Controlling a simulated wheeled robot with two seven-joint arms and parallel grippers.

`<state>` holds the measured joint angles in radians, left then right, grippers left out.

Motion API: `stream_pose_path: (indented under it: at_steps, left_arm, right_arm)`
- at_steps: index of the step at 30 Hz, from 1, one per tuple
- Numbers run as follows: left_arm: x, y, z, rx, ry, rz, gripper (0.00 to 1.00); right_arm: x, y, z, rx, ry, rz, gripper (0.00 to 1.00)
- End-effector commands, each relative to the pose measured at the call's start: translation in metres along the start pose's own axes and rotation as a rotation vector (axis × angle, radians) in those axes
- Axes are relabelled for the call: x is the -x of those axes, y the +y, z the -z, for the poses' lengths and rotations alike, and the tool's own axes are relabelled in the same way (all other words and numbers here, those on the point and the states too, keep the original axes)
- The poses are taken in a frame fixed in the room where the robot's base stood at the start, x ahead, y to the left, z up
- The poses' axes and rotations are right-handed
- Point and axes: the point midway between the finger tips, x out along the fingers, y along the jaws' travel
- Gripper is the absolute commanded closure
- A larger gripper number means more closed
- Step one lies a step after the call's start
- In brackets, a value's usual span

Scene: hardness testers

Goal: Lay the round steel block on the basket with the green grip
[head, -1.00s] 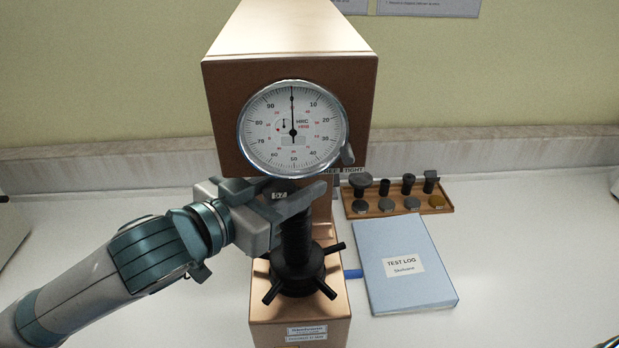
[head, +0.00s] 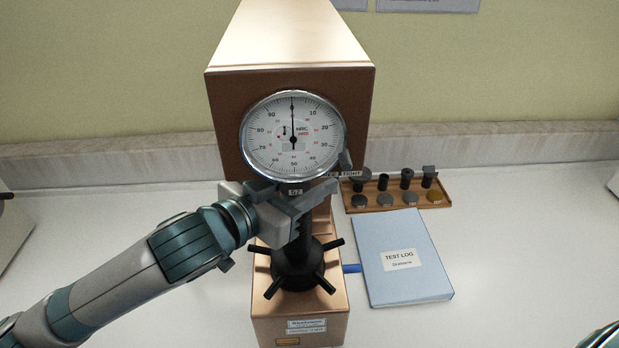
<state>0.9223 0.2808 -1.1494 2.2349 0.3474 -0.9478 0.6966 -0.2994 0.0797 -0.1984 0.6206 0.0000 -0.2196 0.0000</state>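My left gripper (head: 305,205) reaches in from the left to the gap under the dial head of the copper-coloured hardness tester (head: 225,130), just above its black screw column (head: 293,250). Its fingers overlap the column's top in the picture. I cannot tell whether a block lies between or behind them. Several round grey discs, such as one at the tray's front (head: 384,200), lie beside a gold one (head: 434,195); I cannot tell whether one is the round steel block. No basket with a green grip is in view. My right gripper is out of view.
A wooden tray (head: 441,207) with dark fittings stands right of the tester. A blue test log (head: 405,275) lies in front of it. The tester's black handwheel spokes (head: 334,245) stick out below my gripper.

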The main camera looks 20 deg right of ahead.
Motion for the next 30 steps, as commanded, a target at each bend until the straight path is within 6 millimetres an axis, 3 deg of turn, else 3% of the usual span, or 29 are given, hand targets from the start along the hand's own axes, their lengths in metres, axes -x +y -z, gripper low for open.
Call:
stream_pose_path:
  at_steps: [1,2,4,14,22,28,30]
  left_arm:
    - [0.000,0.000,-0.001,0.000,0.001,0.000,0.90]
    - [0.000,0.000,-0.001,0.000,0.000,0.000,0.55]
    - [0.000,0.000,-0.001,0.000,0.000,0.000,0.42]
    - [0.000,0.000,-0.001,0.000,0.000,0.000,0.42]
    - [0.000,0.000,-0.001,-0.003,0.002,0.000,0.42]
    - [0.030,0.000,-0.004,0.000,0.002,-0.001,0.42]
    - [0.041,0.001,-0.004,-0.001,0.003,-0.001,0.42]
  right_arm:
    - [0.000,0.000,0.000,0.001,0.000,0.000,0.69]
    - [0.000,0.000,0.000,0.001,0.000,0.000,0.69]
    - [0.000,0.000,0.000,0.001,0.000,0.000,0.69]
    - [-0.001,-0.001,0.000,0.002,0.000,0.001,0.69]
    - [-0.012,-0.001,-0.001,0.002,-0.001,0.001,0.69]
    - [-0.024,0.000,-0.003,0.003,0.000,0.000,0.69]
    - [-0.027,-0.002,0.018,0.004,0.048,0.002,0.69]
